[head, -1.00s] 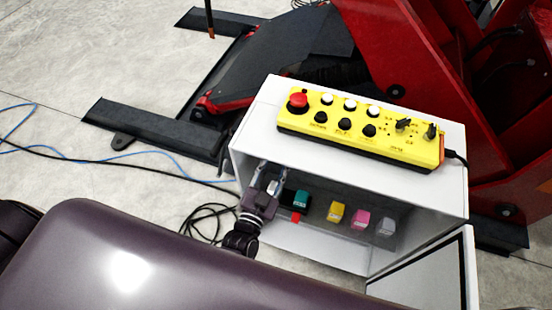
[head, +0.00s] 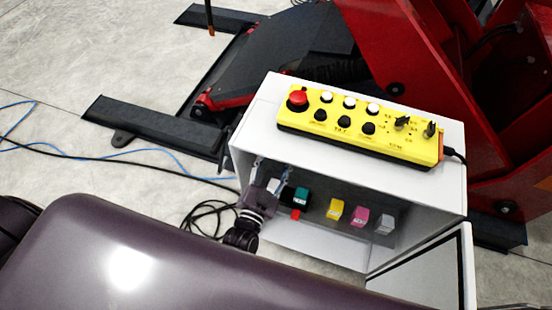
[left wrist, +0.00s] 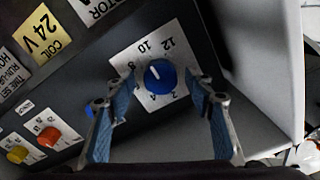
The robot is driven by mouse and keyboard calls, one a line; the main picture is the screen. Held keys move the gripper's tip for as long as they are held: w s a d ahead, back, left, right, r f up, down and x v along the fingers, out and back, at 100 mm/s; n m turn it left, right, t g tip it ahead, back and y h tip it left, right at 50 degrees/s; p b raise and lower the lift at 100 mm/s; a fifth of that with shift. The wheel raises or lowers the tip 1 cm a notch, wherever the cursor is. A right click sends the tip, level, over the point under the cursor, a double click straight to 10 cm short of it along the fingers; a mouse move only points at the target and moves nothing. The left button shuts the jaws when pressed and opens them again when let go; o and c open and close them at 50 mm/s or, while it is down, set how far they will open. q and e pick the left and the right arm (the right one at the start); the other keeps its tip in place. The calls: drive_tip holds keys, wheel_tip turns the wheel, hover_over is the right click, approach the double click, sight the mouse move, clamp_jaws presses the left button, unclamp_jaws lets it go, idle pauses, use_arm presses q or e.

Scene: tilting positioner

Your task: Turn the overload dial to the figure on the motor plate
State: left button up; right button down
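The overload dial (left wrist: 160,76) is a round blue knob with a white mark, on a white scale plate (left wrist: 182,100) numbered up to 12. The mark points up and left, toward the 10 side of the scale. My left gripper (left wrist: 162,88) is open, its blue-padded fingers on either side of the dial; I cannot tell whether they touch it. In the head view my left gripper (head: 272,172) reaches into the left end of the white cabinet (head: 255,132). A white plate reading "MOTOR" (left wrist: 97,8) is cut off at the top; its figure is not visible. My right gripper is out of view.
A red knob (left wrist: 45,136) and a yellow knob (left wrist: 17,154) sit at the lower left, near a yellow "24 V COIL" label (left wrist: 38,35). A yellow control box (head: 360,130) lies on the cabinet. The cabinet door (head: 425,270) hangs open at the right.

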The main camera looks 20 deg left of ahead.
use_arm(q)
drive_tip(key=shift+s, duration=0.1)
drive_tip(key=s, duration=1.1)
drive_tip(key=shift+s+a, duration=0.2)
drive_tip(key=shift+s, duration=0.2)
